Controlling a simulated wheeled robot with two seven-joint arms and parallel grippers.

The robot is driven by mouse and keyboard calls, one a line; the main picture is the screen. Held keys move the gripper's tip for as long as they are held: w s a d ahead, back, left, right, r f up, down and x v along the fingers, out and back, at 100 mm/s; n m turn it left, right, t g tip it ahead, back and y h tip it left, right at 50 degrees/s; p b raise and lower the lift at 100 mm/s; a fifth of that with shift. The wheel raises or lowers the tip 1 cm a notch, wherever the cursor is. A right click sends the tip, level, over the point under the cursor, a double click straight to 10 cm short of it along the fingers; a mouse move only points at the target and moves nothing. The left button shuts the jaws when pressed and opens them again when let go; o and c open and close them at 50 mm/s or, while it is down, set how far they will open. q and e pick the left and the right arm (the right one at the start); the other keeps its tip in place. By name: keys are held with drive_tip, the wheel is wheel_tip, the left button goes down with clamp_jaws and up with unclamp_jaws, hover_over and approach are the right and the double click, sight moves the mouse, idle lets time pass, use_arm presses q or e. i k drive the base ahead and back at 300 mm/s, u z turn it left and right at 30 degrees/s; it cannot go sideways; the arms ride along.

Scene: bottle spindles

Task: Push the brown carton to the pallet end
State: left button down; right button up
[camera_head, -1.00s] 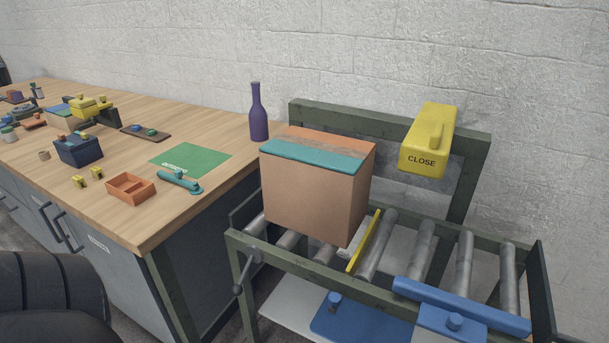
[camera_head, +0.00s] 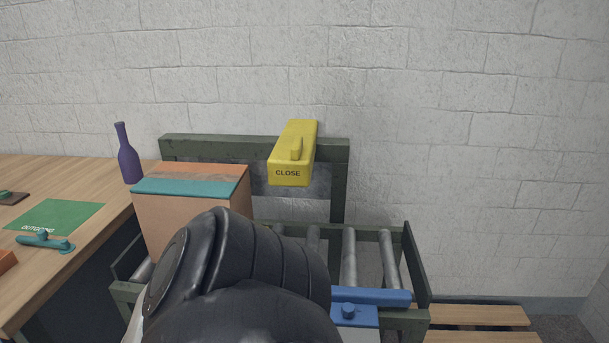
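The brown carton (camera_head: 190,207) stands at the left end of the roller conveyor (camera_head: 349,258), with a teal band and an orange strip across its top. One of my black arms covers its lower right part and the middle rollers. A wooden slatted platform (camera_head: 485,318), which looks like the pallet, lies low beyond the conveyor's right end. Neither gripper shows in the head view, so I cannot see what they hold.
A yellow block marked CLOSE (camera_head: 291,160) is mounted on the green rear frame (camera_head: 340,190). A blue bar (camera_head: 370,297) lies along the conveyor's front right. The wooden workbench (camera_head: 85,178) at left bears a purple bottle (camera_head: 128,160) and a green mat (camera_head: 55,216).

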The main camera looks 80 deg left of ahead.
sight(160, 217)
drive_tip(key=z, duration=0.5)
drive_tip(key=k, duration=1.9)
drive_tip(key=u, duration=0.75)
